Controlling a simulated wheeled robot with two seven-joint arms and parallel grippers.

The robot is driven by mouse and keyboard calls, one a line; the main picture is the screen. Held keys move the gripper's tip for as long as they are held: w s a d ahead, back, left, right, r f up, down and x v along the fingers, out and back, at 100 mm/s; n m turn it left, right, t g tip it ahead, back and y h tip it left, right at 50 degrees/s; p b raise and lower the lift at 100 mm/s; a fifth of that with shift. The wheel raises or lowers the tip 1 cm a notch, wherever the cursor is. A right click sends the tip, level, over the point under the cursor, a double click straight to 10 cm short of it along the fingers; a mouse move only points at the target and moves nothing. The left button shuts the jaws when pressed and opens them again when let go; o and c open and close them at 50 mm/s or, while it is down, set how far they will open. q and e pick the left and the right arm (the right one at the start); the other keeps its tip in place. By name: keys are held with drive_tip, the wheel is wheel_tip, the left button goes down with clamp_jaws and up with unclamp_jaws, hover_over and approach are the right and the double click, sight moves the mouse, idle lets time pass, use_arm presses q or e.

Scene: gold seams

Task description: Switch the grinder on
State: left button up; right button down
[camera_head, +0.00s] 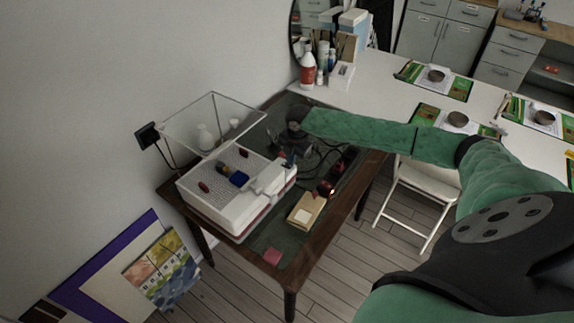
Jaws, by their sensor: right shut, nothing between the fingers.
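The grinder (212,203) is a white box with a grid top and a clear shield standing over its back part. It sits on a dark wooden table against the wall. I cannot make out its switch or whether it is on. My right gripper (290,160) is small and dark in the picture, at the end of my green arm, pointing down beside the grinder's right back corner. It is shut and empty. I cannot tell whether it touches the grinder. My left gripper is not in view.
Small red and blue pieces (238,178) lie on the grinder's grid. A tan box (306,210), a red item (326,188), a pink block (272,256) and dark cables share the table (318,237). A white folding chair (417,196) stands to the right.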

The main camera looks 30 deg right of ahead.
drive_tip(key=shift+f, duration=0.9)
idle(0.7)
drive_tip(key=shift+r, duration=0.2)
drive_tip(key=shift+r+p, duration=0.5)
drive_tip(key=shift+p, duration=0.05)
idle(0.4)
